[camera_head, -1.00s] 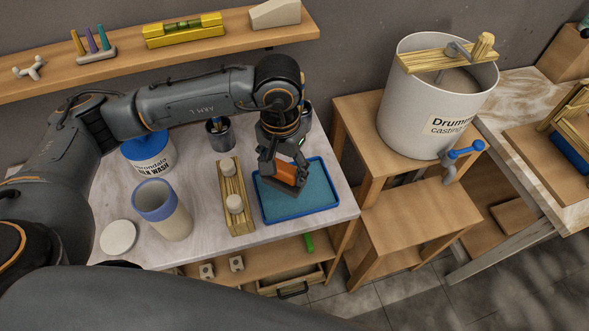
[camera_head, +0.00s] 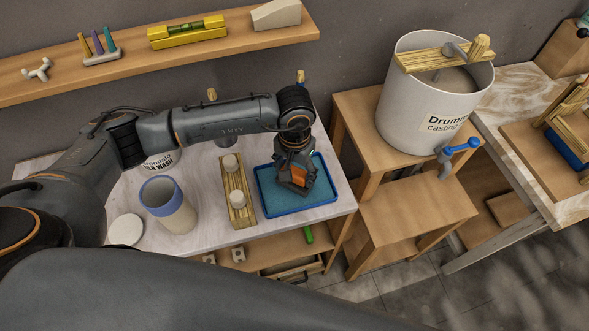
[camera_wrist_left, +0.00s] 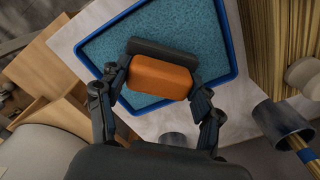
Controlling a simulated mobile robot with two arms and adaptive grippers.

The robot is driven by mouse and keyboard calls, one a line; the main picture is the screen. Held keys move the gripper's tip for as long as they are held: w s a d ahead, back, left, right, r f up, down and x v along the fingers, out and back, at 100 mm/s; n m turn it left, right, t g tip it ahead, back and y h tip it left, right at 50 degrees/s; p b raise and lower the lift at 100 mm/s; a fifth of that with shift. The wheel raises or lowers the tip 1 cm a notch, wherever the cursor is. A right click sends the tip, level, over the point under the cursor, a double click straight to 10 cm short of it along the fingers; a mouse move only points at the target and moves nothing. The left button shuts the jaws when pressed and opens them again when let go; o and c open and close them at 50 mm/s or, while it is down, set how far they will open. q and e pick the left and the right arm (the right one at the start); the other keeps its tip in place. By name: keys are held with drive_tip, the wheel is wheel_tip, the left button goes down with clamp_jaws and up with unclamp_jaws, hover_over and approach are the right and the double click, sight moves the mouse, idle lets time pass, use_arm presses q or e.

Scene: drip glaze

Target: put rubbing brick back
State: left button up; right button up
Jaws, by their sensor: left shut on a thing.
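The rubbing brick (camera_head: 299,174) is an orange block with a dark grey layer. It shows large in the left wrist view (camera_wrist_left: 160,77), between the fingers. My left gripper (camera_head: 294,186) is shut on it, and its fingers clasp the orange part from both sides in the left wrist view (camera_wrist_left: 159,92). Brick and gripper are over the blue-rimmed tray (camera_head: 270,214) with a teal lining, which also shows in the left wrist view (camera_wrist_left: 203,28). I cannot tell whether the brick touches the lining. The gripper hides part of the brick in the head view. My right gripper is not in view.
A wooden rack (camera_head: 233,181) with pale round pieces stands just left of the tray. A blue-rimmed cup (camera_head: 170,208) and white disc (camera_head: 125,230) are farther left. A white drum (camera_head: 420,105) stands right on a wooden stand. A shelf (camera_head: 130,70) runs behind.

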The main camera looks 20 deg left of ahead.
sight(295, 171)
use_arm(q)
drive_tip(key=o, duration=0.7)
drive_tip(key=shift+f, duration=0.15)
drive_tip(key=o, duration=0.4)
drive_tip(key=shift+r, duration=0.25)
wheel_tip(295, 171, up, 12)
drive_tip(key=b, duration=0.3)
drive_tip(key=shift+b, duration=0.3)
